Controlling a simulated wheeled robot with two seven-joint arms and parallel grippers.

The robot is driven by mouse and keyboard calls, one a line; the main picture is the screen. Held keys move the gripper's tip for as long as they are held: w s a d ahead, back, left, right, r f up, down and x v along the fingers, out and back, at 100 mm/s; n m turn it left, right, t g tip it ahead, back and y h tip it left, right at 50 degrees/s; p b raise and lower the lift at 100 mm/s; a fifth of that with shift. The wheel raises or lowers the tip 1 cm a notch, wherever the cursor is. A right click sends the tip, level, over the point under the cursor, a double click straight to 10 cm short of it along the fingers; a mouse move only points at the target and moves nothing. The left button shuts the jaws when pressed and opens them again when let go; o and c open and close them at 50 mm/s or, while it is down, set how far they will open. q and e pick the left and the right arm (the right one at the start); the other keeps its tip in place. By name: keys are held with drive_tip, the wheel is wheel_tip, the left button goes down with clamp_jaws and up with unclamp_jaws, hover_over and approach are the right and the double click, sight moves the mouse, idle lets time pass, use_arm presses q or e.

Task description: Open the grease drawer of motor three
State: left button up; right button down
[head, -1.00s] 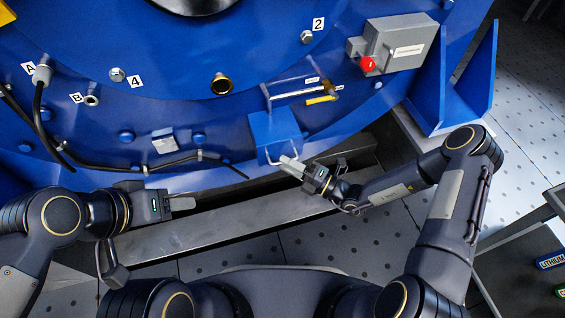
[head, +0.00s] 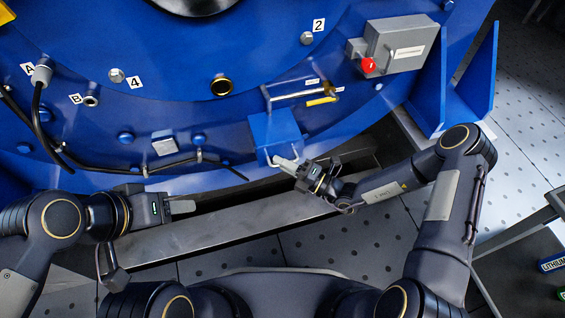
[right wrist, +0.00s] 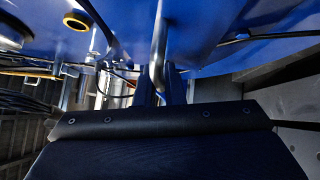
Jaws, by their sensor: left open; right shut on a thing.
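The blue motor housing (head: 180,85) fills the upper part of the head view. A blue box-shaped drawer (head: 275,130) sits low on its front, with a pale handle (head: 268,154) at its lower edge. My right gripper (head: 284,162) is at this handle and shut on it; the fingers hide part of it. In the right wrist view a pale bar, seemingly the handle (right wrist: 159,45), runs down to the gripper (right wrist: 161,88). I see no clear gap showing the drawer pulled out. My left gripper (head: 182,207) is open and empty, left of the drawer and below the housing.
A grey box with a red knob (head: 368,65) is at upper right. A black cable (head: 185,162) runs left of the drawer. A lithium-labelled can (head: 552,262) lies at far right.

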drive_tip(key=s+d+p, duration=0.3)
drive_tip(key=s+p, duration=0.1)
drive_tip(key=s, duration=0.7)
drive_tip(key=shift+d, duration=0.25)
drive_tip(key=c, duration=1.5)
unclamp_jaws()
drive_tip(key=shift+d, duration=0.1)
drive_tip(key=p+v, duration=0.1)
drive_tip(key=v, duration=0.6)
drive_tip(key=shift+s+d+f, duration=0.1)
drive_tip(key=shift+s+d, duration=0.05)
drive_tip(key=shift+d, duration=0.15)
